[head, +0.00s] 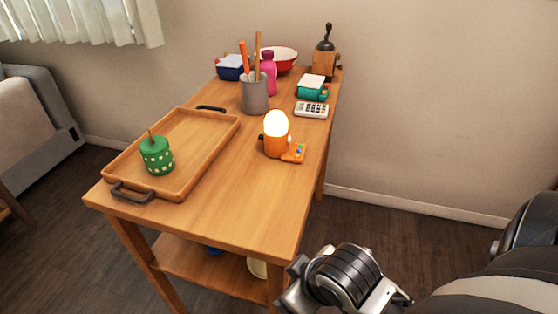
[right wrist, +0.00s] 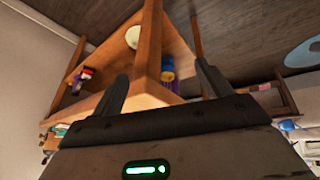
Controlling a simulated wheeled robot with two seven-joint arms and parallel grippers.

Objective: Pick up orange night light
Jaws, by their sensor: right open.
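The orange night light (head: 276,146) stands upright on the wooden table, right of the tray, in the head view. It has a glowing white rounded top and an orange body, with a small flat orange piece with coloured dots at its base. My right gripper (right wrist: 162,72) shows in the right wrist view with its two dark fingers wide apart and nothing between them. It is beside the table, low and away from the night light, which I cannot make out in that view. My right arm comes in at the lower right of the head view. My left gripper is not in view.
The tray (head: 190,184) holds a green candle-like object (head: 157,157). A grey cup (head: 254,98) with sticks, a pink bottle (head: 269,70), a calculator (head: 311,110), a teal-and-white item (head: 311,90) and a grinder (head: 326,60) stand behind the light. The table's front is clear.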

